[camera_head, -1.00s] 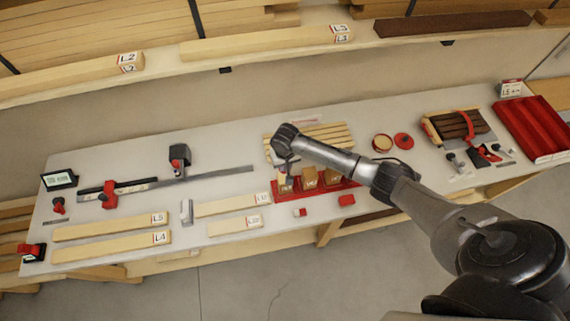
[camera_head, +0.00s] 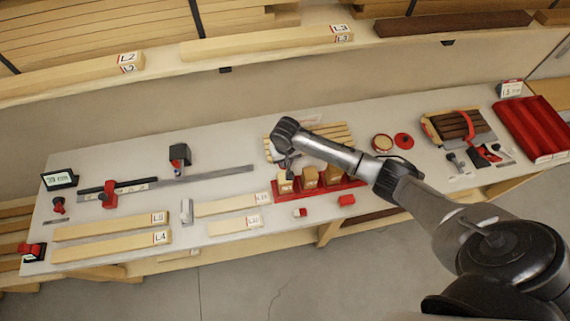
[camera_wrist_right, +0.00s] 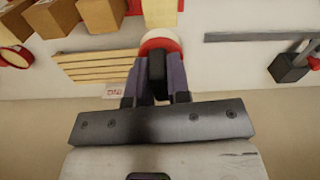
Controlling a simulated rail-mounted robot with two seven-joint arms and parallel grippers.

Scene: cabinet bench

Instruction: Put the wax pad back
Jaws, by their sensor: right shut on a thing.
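My right gripper (camera_wrist_right: 158,88) is shut on a round pad (camera_wrist_right: 160,40) with a red body and a pale face, which I take to be the wax pad. A dark part of it sits between the fingers. In the head view the right gripper (camera_head: 289,168) points down by the left end of the red block rack (camera_head: 355,184), and the pad cannot be made out clearly. An open round tin (camera_head: 382,143) with a pale filling stands right of the slats, with its red lid (camera_head: 403,140) beside it. My left gripper is out of view.
Wooden blocks (camera_head: 310,177) stand in the rack, with pale slats (camera_head: 330,133) behind. Boards (camera_head: 110,246) and a long metal rule with clamps (camera_head: 215,175) lie to the left. A red tray (camera_head: 530,127) is at the far right. Bare bench shows around the tin.

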